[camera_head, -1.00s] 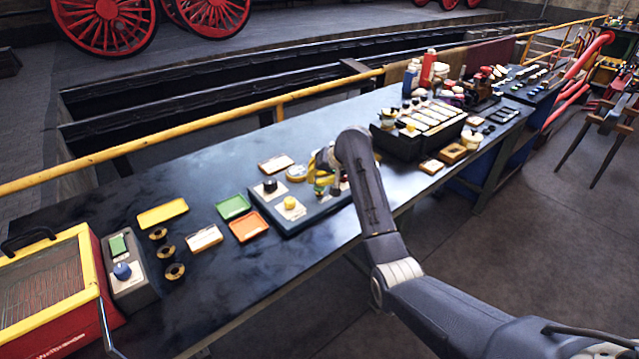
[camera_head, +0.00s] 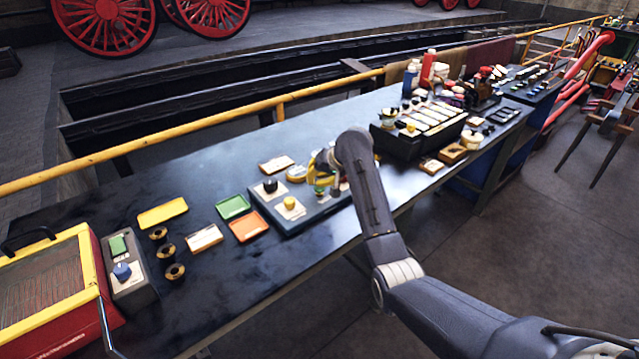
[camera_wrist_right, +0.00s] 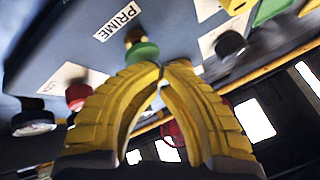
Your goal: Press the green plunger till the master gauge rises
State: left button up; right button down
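The green plunger (camera_head: 319,189) stands on a grey panel (camera_head: 285,229) on the bench. In the right wrist view the green plunger (camera_wrist_right: 141,52) is just beyond my fingertips, beside a label reading PRIME. My right gripper (camera_head: 317,172) is over the panel at the plunger, its yellow fingers pointing down. In the right wrist view the fingertips of this gripper (camera_wrist_right: 162,68) meet, with nothing seen between them. I cannot tell whether they touch the plunger. Round gauges, one at left (camera_wrist_right: 34,124), show in the wrist view; their readings and which is the master are unclear. My left gripper is out of view.
A black rack (camera_head: 415,143) stands to the right. A yellow rail (camera_head: 190,128) runs behind the bench.

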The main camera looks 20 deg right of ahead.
jog(key=shift+r, duration=1.65)
jog(key=shift+r, duration=2.5)
